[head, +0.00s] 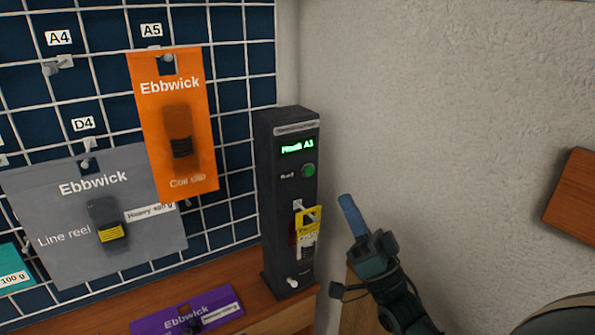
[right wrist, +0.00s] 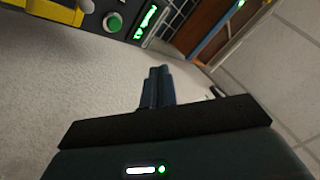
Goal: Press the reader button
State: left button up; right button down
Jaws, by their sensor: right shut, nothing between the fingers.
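The reader is a dark upright box (head: 287,220) at the right end of a wooden ledge. In the right wrist view the closed fingertips (right wrist: 158,72) point up toward the reader side. My left gripper is not in view.
A yellow tagged pack (head: 308,232) hangs on a hook on the reader's front, below the button. An orange pack (head: 195,120) and a grey pack (head: 60,215) hang on the wire grid at left. A purple pack (head: 187,312) lies on the ledge.

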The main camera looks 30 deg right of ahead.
aim_at(309, 171)
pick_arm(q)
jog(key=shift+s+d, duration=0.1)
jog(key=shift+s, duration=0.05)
pick_arm(e)
jog(key=shift+s+d+r, duration=0.1)
jog(key=shift+r, duration=0.05)
pick_arm(q)
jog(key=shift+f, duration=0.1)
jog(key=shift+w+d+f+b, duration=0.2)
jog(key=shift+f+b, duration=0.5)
jog(key=shift+b, duration=0.8)
pick_arm(e)
jog(key=shift+w+a, duration=0.2)
jog(key=shift+w, duration=2.05)
jog(key=shift+w+a, duration=0.2)
jog(key=shift+w, duration=2)
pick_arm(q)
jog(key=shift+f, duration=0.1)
pick_arm(e)
jog(key=shift+w, duration=0.1)
jog(key=shift+w, duration=0.3)
